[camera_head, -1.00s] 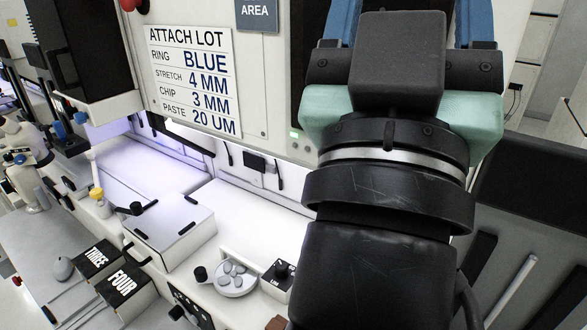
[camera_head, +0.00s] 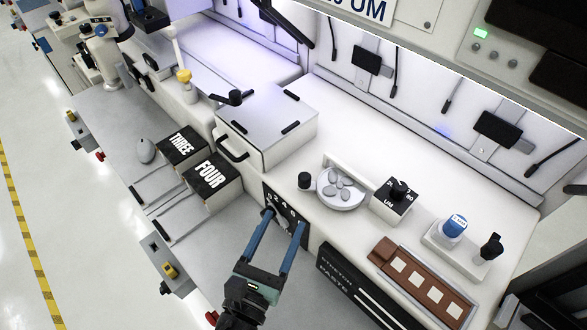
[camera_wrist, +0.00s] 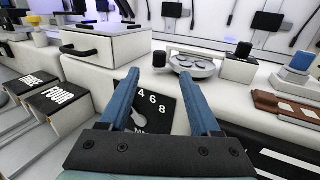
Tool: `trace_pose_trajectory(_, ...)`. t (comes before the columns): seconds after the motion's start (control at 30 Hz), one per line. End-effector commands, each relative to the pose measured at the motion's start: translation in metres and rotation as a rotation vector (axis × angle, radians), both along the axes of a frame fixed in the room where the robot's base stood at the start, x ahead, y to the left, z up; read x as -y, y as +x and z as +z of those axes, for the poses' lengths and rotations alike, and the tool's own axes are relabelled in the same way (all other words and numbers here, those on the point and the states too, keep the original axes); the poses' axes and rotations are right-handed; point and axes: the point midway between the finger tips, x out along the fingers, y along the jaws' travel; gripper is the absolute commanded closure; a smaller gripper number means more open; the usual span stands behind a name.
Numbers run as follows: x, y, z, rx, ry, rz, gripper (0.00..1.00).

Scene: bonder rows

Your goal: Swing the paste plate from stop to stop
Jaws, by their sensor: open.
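The paste plate (camera_head: 341,188) is a round white plate with several oval wells, on the white bench top. A black knob (camera_head: 305,181) stands at its left edge. In the wrist view the plate (camera_wrist: 193,67) lies beyond my gripper, with the black knob (camera_wrist: 159,58) in front of its left side. My gripper (camera_head: 284,219) is open and empty, low at the bench front, apart from the plate. Its blue fingers reach towards a black dial panel marked in MM (camera_wrist: 154,104). The dial's pale pointer shows between the fingers; I cannot tell the gap to it.
A white lidded box (camera_head: 265,128) with a black handle stands left of the plate. A black selector dial (camera_head: 392,200) is close on its right. A brown chip strip (camera_head: 421,285) and a blue-capped item (camera_head: 454,227) sit further right. Drawers THREE and FOUR (camera_head: 211,174) jut out left.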

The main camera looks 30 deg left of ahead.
Motion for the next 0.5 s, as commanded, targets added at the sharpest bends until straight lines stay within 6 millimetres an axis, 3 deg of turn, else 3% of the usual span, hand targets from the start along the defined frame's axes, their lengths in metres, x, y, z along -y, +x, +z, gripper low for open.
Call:
trace_pose_trajectory(0.17,-0.003,0.01,-0.001,0.002,-0.029,0.006,0.36)
trace_pose_trajectory(0.5,-0.007,0.071,0.001,0.003,-0.023,0.003,0.36)
